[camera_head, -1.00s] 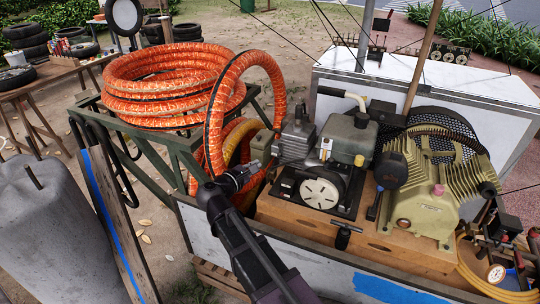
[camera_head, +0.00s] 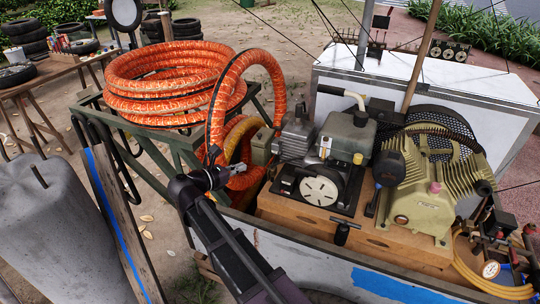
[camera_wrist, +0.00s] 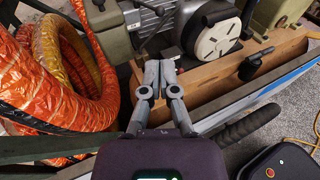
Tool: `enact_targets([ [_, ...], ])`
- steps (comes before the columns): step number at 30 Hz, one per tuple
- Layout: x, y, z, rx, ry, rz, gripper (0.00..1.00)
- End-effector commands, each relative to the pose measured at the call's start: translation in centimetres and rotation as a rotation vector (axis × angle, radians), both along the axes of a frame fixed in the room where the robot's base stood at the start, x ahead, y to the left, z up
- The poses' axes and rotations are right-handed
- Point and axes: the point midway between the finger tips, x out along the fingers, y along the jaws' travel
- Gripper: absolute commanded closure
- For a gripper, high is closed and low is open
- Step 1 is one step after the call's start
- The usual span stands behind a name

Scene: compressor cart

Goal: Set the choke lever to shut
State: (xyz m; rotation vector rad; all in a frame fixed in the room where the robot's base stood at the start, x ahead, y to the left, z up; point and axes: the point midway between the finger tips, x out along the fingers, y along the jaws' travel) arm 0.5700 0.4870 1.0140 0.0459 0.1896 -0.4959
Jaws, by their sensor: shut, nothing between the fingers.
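The small engine (camera_head: 345,140) with its white round starter cover (camera_head: 320,190) stands on the wooden base of the cart. In the wrist view the starter cover (camera_wrist: 217,38) is at the upper right. I cannot make out the choke lever for certain in either view. My gripper (camera_head: 222,177) is left of the engine, near the orange hose, apart from the engine. In the wrist view the fingers of my gripper (camera_wrist: 161,70) are together and empty, pointing toward the wooden base and the engine's lower left side.
A thick orange hose (camera_head: 170,88) lies coiled on a green frame, with a loop hanging close to my gripper. A beige compressor (camera_head: 425,190) stands right of the engine. A black T-handle (camera_head: 343,232) sticks out at the base's front. The cart's front wall (camera_head: 300,262) runs below.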

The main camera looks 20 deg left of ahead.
Motion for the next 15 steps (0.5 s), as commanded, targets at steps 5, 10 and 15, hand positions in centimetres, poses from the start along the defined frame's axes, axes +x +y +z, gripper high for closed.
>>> enact_targets([
  [5,0.3,-0.2,-0.1,0.001,0.000,0.000,1.00],
  [10,1.2,-0.7,-0.3,0.002,-0.001,-0.001,1.00],
  [15,2.9,-1.6,-0.7,0.002,-0.001,-0.003,1.00],
])
